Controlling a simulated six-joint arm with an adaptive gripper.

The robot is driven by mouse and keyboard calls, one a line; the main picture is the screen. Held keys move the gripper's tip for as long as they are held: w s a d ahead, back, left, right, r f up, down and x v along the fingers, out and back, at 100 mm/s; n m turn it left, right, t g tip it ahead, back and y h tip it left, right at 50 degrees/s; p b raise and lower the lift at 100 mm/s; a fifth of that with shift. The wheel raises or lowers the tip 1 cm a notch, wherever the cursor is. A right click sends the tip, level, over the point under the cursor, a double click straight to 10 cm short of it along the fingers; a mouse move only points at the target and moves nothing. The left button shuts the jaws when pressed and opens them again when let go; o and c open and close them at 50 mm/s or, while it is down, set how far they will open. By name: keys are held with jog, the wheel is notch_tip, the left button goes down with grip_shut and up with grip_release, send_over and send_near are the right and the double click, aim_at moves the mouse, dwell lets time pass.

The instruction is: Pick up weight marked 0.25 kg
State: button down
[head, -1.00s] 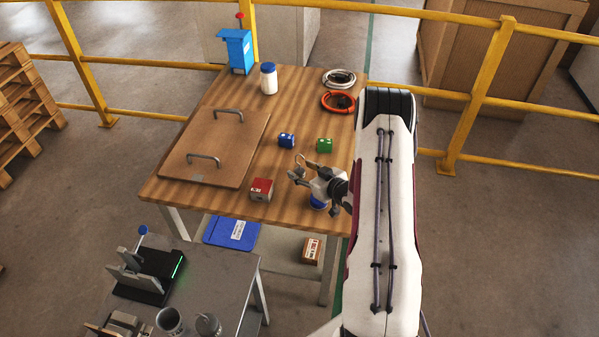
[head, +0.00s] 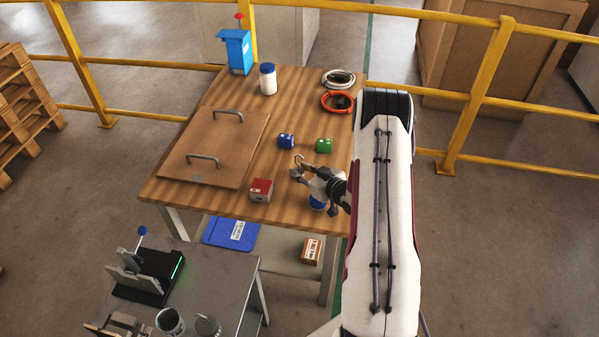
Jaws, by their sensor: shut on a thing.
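My gripper (head: 298,173) is above the front right part of the wooden table, pointing left. It is shut on a small tan, hook-shaped thing (head: 299,160), seen at its fingertips. The thing is too small to identify, and I cannot read any marking. A blue round thing (head: 317,203) is partly hidden below the gripper.
A wooden board with two handles (head: 213,150) covers the table's left side. A white jar with blue lid (head: 268,79), a blue device (head: 235,50), and grey (head: 339,78) and orange (head: 337,102) cable coils stand behind. A grey side table (head: 215,285) holds equipment.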

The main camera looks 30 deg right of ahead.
jog(key=shift+r, duration=0.2)
notch_tip(320, 180, up, 10)
jog(key=shift+f, duration=0.15)
dwell(0.7)
